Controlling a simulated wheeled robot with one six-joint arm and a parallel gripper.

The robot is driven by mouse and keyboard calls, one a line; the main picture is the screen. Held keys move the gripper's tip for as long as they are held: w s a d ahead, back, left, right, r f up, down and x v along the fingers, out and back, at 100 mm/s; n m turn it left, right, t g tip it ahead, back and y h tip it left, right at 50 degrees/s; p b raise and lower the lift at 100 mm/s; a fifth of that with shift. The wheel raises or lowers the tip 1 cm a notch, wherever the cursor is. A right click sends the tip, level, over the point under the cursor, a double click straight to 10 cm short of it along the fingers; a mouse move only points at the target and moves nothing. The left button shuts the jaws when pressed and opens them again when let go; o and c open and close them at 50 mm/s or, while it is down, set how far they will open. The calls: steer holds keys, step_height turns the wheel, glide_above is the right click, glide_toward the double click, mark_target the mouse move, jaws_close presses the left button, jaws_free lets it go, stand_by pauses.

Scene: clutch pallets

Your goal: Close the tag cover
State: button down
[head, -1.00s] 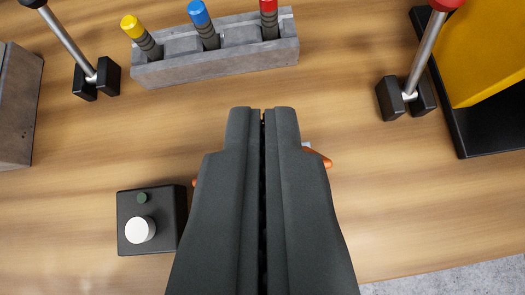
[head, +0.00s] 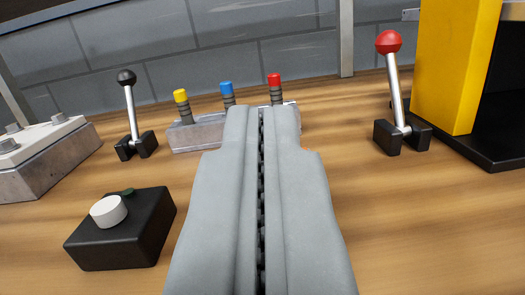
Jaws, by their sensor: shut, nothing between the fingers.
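My gripper (head: 262,112) is shut and empty, pointing away from me over the wooden table in the middle of the view. I cannot make out a tag cover for certain. The gripper hides the table directly beneath and ahead of it. A grey block (head: 198,134) holding yellow, blue and red capped pegs stands behind the fingertips, partly covered by them.
A black box with a white knob (head: 112,235) sits at left front. A black-knobbed lever (head: 132,112) stands behind it, a red-knobbed lever (head: 394,95) at right. A yellow post (head: 445,70) on a black base is far right. A grey block (head: 45,160) sits far left.

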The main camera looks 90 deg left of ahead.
steer(key=shift+s+d+f, duration=0.1)
steer(key=shift+d+f, duration=0.15)
steer(key=shift+f, duration=0.65)
steer(key=shift+w+d+f, duration=0.1)
steer(key=shift+d+f, duration=0.1)
steer(key=shift+f, duration=0.65)
steer(key=shift+s+d+f, duration=0.1)
steer(key=shift+d+f, duration=0.15)
steer(key=shift+f, duration=0.75)
